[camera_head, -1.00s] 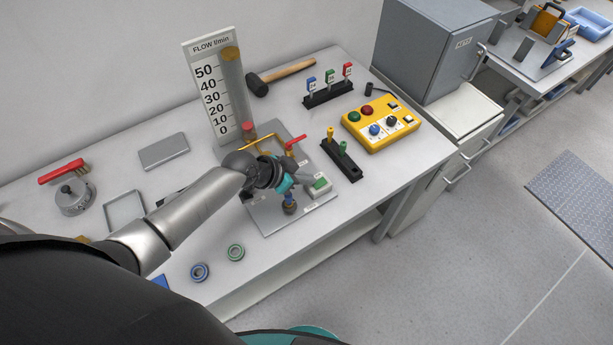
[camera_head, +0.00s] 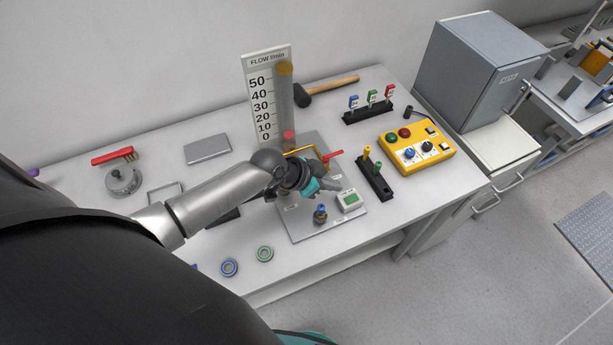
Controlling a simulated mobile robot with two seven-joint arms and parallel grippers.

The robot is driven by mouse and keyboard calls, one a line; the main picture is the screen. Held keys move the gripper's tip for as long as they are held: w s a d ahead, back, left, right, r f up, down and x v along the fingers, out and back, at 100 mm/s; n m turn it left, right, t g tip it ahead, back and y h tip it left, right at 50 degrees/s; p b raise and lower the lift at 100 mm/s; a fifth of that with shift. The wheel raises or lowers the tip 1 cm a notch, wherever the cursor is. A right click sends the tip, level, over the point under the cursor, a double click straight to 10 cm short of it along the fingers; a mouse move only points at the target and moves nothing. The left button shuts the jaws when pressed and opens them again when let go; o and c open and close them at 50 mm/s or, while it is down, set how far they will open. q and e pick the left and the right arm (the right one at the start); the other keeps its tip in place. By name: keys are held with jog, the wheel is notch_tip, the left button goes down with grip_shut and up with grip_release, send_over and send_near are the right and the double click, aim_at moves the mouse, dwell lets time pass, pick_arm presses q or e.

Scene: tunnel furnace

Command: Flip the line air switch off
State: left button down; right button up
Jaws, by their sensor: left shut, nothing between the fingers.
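No label naming the line air switch is readable. A grey plate (camera_head: 300,228) holds a red-handled valve (camera_head: 333,155), a yellow pipe, a blue-topped knob (camera_head: 320,213) and a small box with a green face (camera_head: 350,200). My left gripper (camera_head: 328,186) is shut and empty above this plate, left of the green-faced box, and hides part of the plate. My right gripper is out of view.
A flow gauge (camera_head: 268,100) stands behind the plate. A black holder with yellow and green pegs (camera_head: 375,182) stands between plate and yellow box. A hammer (camera_head: 328,90), a tag rack (camera_head: 368,115) and a grey cabinet (camera_head: 480,65) are farther back. Rings (camera_head: 265,254) lie at the front edge.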

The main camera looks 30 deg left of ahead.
pick_arm(q)
jog(key=f+v, duration=0.1)
jog(key=v, duration=0.6)
jog(key=shift+s+a+r, duration=0.3)
jog(key=shift+s+a, duration=0.1)
jog(key=shift+s, duration=0.15)
